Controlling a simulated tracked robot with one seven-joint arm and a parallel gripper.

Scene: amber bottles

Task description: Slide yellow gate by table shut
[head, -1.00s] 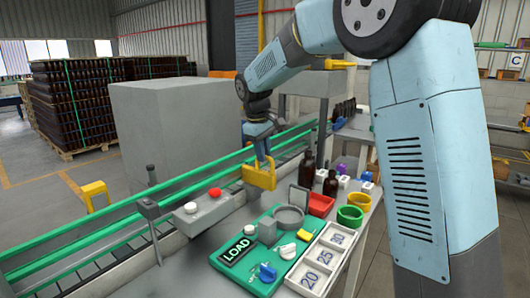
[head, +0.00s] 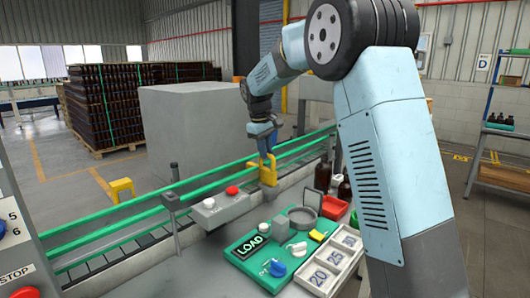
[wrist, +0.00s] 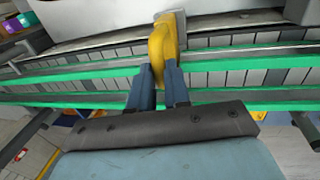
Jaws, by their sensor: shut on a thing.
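The yellow gate (head: 268,170) stands at the green-railed conveyor, beside the near table. My gripper (head: 266,154) reaches down to it from above and is shut on its upper part. In the wrist view the yellow gate (wrist: 163,47) sits between the two dark fingers of my gripper (wrist: 160,75), across the upper green rail. The fingers cover part of the gate, and its lower end is partly hidden.
Green rails (head: 135,200) run along the conveyor. A grey box with red and white buttons (head: 221,207) stands left of the gate. The table holds a green LOAD board (head: 240,262), a number tray (head: 318,280) and brown bottles (head: 345,190). A large grey block (head: 195,125) stands behind.

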